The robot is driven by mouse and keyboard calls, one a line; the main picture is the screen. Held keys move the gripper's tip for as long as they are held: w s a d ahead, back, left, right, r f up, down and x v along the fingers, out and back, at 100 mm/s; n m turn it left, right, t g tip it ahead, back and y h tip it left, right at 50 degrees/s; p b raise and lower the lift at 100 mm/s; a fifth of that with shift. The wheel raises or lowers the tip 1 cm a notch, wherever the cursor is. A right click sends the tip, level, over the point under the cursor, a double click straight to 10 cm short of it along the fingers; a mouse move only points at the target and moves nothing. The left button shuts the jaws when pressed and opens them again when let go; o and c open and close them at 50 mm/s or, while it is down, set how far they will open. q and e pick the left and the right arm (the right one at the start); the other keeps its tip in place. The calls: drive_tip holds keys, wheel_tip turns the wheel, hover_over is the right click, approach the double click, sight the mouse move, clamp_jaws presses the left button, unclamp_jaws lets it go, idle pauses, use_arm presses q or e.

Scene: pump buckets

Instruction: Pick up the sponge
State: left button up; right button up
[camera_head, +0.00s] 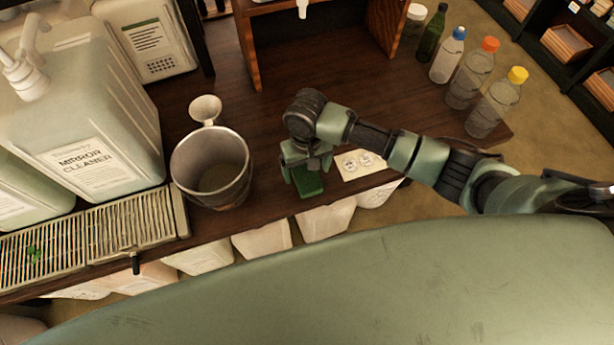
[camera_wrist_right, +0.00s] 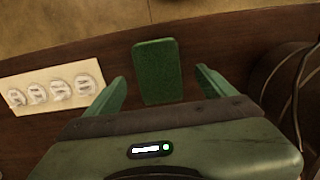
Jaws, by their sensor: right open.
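The sponge (camera_wrist_right: 158,70) is a green rectangular block lying on the dark wooden counter. In the right wrist view it lies between and just beyond the two fingers of my right gripper (camera_wrist_right: 160,88), which is open with nothing held. In the head view the right gripper (camera_head: 304,172) points down over the counter, and the green sponge (camera_head: 309,186) shows just under it, partly covered by the gripper. I cannot tell the exact height of the fingers above the counter. My left gripper is not in view.
A metal bucket (camera_head: 211,167) stands close to the left of the gripper. A white card with round pieces (camera_head: 363,163) lies to the right. Bottles (camera_head: 497,103) stand at the counter's right end. A large mirror cleaner jug (camera_head: 85,120) and a slatted drip tray (camera_head: 135,222) are at left.

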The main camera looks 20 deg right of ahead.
sight(307, 176)
drive_tip(key=shift+w+d+f, duration=0.1)
drive_tip(key=shift+f, duration=0.9)
drive_tip(key=shift+w+d+f, duration=0.1)
drive_tip(key=shift+f, duration=0.85)
drive_tip(key=c, duration=1.4)
wheel_tip(307, 176, up, 20)
drive_tip(key=shift+r, duration=0.1)
